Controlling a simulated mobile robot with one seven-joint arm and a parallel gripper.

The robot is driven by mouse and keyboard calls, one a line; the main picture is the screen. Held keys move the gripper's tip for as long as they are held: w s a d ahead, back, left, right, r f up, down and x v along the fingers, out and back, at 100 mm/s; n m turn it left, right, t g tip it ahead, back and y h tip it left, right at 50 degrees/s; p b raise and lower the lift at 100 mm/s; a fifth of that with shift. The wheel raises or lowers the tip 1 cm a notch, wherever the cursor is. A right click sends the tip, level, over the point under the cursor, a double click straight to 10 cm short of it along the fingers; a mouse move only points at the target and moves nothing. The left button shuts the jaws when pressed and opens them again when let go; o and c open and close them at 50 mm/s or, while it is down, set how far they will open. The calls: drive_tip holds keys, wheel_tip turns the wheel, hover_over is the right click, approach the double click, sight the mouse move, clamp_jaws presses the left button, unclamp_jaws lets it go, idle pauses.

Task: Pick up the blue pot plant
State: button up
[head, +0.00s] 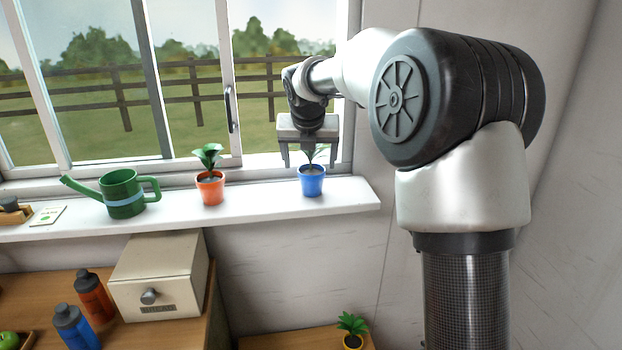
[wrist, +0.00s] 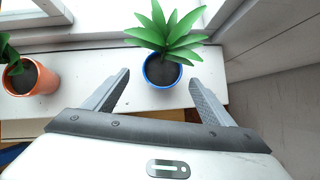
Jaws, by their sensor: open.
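The blue pot plant (head: 312,185) stands upright near the right end of the white windowsill in the head view. In the wrist view the blue pot (wrist: 163,75), with dark soil and green leaves, lies just beyond the fingertips and between their lines. My gripper (head: 308,160) is open above the plant in the head view, with one finger to each side of the leaves. My open gripper also shows in the wrist view (wrist: 160,78), with nothing held between its fingers. Part of the leaves is hidden behind the gripper in the head view.
An orange pot plant (head: 210,188) stands left of the blue one, and a green watering can (head: 124,194) further left. The white sill (head: 260,200) is bare between the two pots. A beige box (head: 158,278) and bottles stand below. The wall is close on the right.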

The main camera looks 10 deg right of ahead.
sight(311, 172)
drive_tip(key=x, duration=0.8)
drive_tip(key=shift+s+d+f+p, duration=0.1)
drive_tip(key=shift+d+f+p, duration=0.05)
drive_tip(key=shift+p, duration=0.15)
drive_tip(key=c, duration=1.3)
